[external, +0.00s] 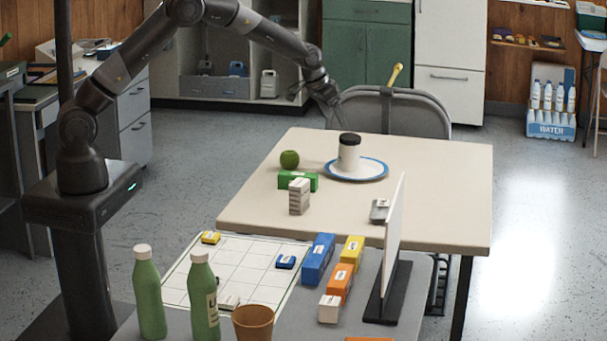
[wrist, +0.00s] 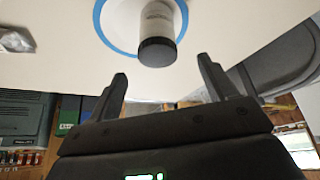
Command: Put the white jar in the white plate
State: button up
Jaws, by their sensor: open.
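The white jar (external: 349,155) with a black lid stands upright on the white plate (external: 373,173), which has a blue rim and lies on the beige table. In the wrist view the jar (wrist: 158,22) shows with its dark lid toward my gripper, and the plate (wrist: 110,32) is behind it. My gripper (external: 334,112) is above and just behind the jar in the external view. In the wrist view my gripper (wrist: 163,85) has its two fingers spread apart, with nothing between them and the jar beyond the tips.
A grey chair (external: 420,108) stands behind the table (external: 455,190). A monitor (external: 394,240), bottles and several boxes crowd the front desk. The table's right side is clear.

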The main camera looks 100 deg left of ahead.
jog(key=s+d+r+m, duration=0.2)
jog(key=d+r, duration=1)
jog(key=d, duration=0.1)
jog(key=s+d+r+m+h, duration=0.1)
jog(key=s+d+r, duration=0.25)
jog(key=d, duration=0.25)
jog(key=s+d+r+m+t, duration=0.1)
jog(key=s+d+r, duration=0.2)
jog(key=s+d, duration=0.25)
jog(key=s+d+r+h, duration=0.1)
jog(key=s+d+r, duration=0.2)
jog(key=d, duration=0.4)
jog(key=s+d+f+m, duration=0.1)
jog(key=s+d+m, duration=0.1)
jog(key=s+d, duration=0.5)
jog(key=s+d+m+h, duration=0.1)
jog(key=s+d, duration=0.6)
jog(key=s, duration=0.8)
jog(key=shift+f+m+t, duration=0.35)
jog(key=shift+m+t, duration=0.05)
jog(key=shift+m, duration=0.2)
